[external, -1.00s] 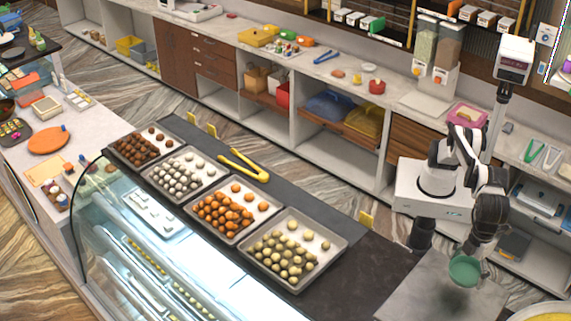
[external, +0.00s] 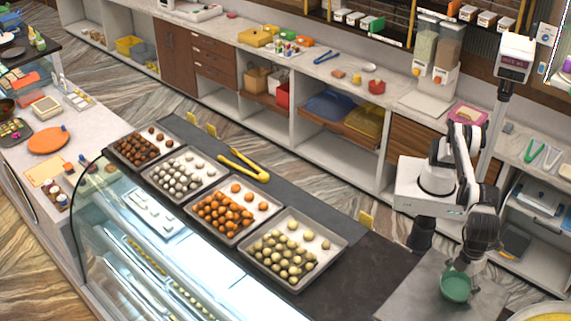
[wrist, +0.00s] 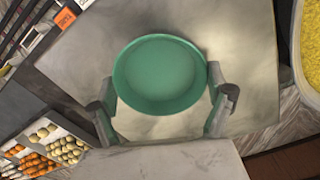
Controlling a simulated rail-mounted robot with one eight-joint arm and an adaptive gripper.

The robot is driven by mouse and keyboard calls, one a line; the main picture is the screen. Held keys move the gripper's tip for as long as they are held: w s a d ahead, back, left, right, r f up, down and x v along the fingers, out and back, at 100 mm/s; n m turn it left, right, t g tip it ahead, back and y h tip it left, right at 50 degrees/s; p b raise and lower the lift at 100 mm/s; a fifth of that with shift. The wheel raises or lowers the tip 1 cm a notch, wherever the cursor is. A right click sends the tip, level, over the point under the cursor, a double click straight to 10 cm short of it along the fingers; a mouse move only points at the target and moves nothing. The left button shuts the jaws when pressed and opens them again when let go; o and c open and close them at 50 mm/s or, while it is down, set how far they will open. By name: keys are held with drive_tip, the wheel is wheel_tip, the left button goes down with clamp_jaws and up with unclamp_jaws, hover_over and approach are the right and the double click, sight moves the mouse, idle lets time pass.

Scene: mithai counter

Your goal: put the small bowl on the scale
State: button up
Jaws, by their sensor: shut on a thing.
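The small bowl (external: 456,288) is green and round, and appears upright. In the wrist view the bowl (wrist: 160,75) sits between the two fingers of my gripper (external: 459,268), which is shut on it by its sides. The bowl is over a grey metal plate (external: 408,298), close to its surface; I cannot tell if they touch. The plate also fills the middle of the wrist view (wrist: 245,45) and looks like the scale's platform. A white display head (external: 514,58) stands on a dark pole behind my arm; the pole's foot is hidden.
Trays of round sweets (external: 290,250) stand on the dark counter left of the plate. A large container of yellow grains (external: 545,312) is close on the right. Yellow tongs (external: 243,167) lie behind the trays. The plate around the bowl looks clear.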

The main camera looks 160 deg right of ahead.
sight(457, 289)
drive_tip(key=shift+f, duration=0.2)
drive_tip(key=o, duration=1.1)
drive_tip(key=shift+r, duration=0.15)
wheel_tip(457, 289, up, 7)
drive_tip(key=shift+w+f+p, duration=0.1)
drive_tip(key=shift+p, duration=0.4)
drive_tip(key=shift+r, duration=0.4)
